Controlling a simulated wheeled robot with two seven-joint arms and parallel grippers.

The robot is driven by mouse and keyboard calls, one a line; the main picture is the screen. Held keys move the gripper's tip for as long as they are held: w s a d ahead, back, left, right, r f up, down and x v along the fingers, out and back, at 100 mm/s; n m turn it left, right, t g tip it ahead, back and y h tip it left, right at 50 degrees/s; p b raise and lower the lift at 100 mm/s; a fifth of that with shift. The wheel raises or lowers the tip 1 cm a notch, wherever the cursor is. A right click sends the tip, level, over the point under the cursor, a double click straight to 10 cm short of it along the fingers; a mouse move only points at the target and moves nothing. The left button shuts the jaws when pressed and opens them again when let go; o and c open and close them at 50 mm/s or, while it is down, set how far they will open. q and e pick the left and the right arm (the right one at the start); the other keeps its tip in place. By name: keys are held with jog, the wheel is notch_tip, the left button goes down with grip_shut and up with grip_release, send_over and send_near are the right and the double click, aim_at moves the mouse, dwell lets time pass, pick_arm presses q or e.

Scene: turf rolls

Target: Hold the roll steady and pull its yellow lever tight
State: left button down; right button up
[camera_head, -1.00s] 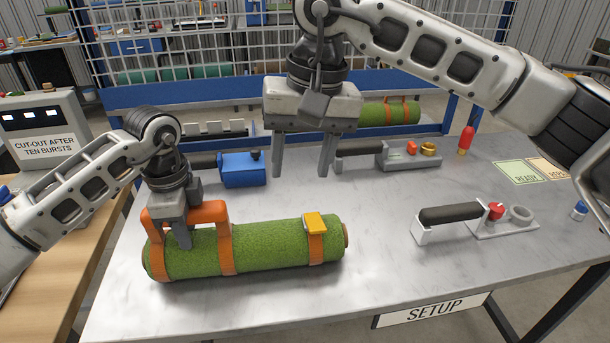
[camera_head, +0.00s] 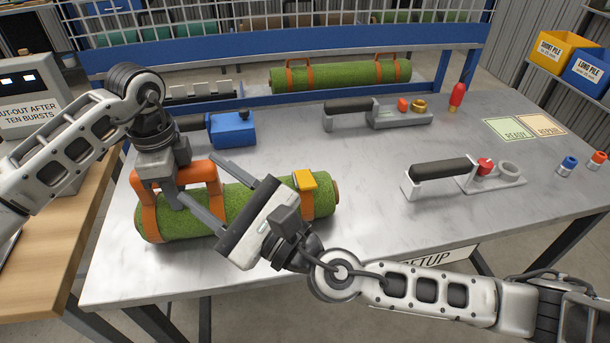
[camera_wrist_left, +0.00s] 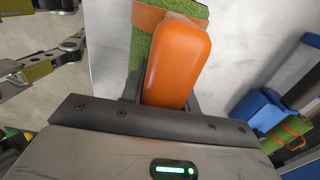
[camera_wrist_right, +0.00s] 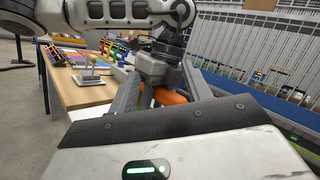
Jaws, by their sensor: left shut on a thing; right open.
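The green turf roll (camera_head: 250,200) lies on the grey table with orange straps and an orange carry handle (camera_head: 190,172) near its left end. The yellow lever (camera_head: 305,181) sits on top of the strap near its right end; I cannot tell how tight it is. My left gripper (camera_head: 171,190) is shut on the handle, which fills its jaws in the left wrist view (camera_wrist_left: 178,65). My right gripper (camera_head: 198,177) is open and empty, slanting over the roll's middle and hiding part of it. Its fingers point toward the handle, which shows between them in the right wrist view (camera_wrist_right: 170,97).
A blue box tool (camera_head: 232,129) stands behind the roll. Two black-handled grey tools, one at the back (camera_head: 385,117) and one at the right (camera_head: 495,178), lie on the table. Another turf roll (camera_head: 340,75) lies beyond the table.

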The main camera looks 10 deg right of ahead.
jog(key=d+f+m+t+h, duration=0.4)
jog(key=d+m+h, duration=0.2)
jog(key=m+h, duration=0.95)
send_near(305, 177)
jog(key=shift+g, duration=0.3)
jog(key=w, duration=1)
jog(key=shift+r, duration=0.25)
grip_shut()
jog(key=shift+r+g, duration=0.15)
jog(key=shift+g, duration=0.45)
